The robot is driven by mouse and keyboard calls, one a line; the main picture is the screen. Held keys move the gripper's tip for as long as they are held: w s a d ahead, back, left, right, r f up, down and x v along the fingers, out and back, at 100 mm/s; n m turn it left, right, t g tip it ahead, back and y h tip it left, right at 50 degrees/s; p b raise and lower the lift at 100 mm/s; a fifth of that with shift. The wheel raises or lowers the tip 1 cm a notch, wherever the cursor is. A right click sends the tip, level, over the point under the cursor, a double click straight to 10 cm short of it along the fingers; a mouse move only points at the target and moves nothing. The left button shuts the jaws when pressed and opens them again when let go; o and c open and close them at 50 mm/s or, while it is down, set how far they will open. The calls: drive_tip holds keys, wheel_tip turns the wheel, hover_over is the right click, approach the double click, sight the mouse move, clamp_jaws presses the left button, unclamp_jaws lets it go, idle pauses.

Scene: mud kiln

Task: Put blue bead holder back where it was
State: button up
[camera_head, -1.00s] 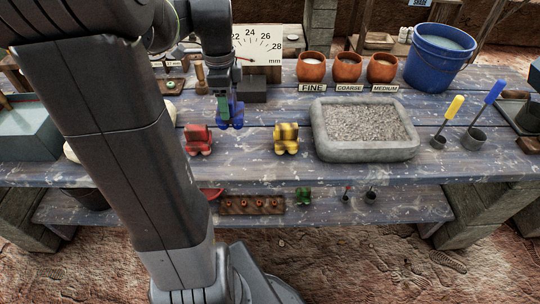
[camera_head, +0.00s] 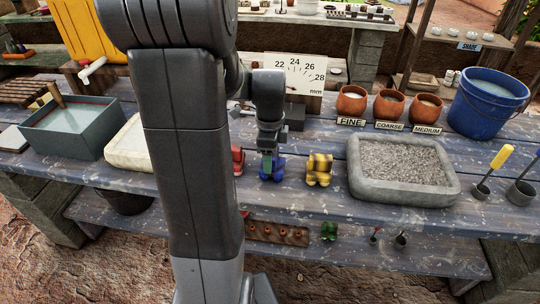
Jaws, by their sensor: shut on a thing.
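The blue bead holder (camera_head: 278,169) is in my gripper (camera_head: 269,160), at the tabletop between two other holders. My gripper points down and is shut on it. I cannot tell whether the holder's base touches the table. A red bead holder (camera_head: 238,160) stands just to its left, partly hidden by my arm. The fingertips are small and partly merge with the blue holder.
A stone tray of grit (camera_head: 355,190) lies to the right. Clay pots (camera_head: 389,106) with labels and a blue bucket (camera_head: 486,105) stand behind it. A dial board (camera_head: 297,72) stands behind my gripper. A lower shelf holds a green holder (camera_head: 329,231).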

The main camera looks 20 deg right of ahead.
drive_tip(key=o, duration=0.4)
drive_tip(key=shift+f, duration=0.15)
drive_tip(key=o, duration=0.5)
wheel_tip(320, 180, up, 12)
drive_tip(key=shift+r+p, duration=0.2)
drive_tip(key=shift+p, duration=0.55)
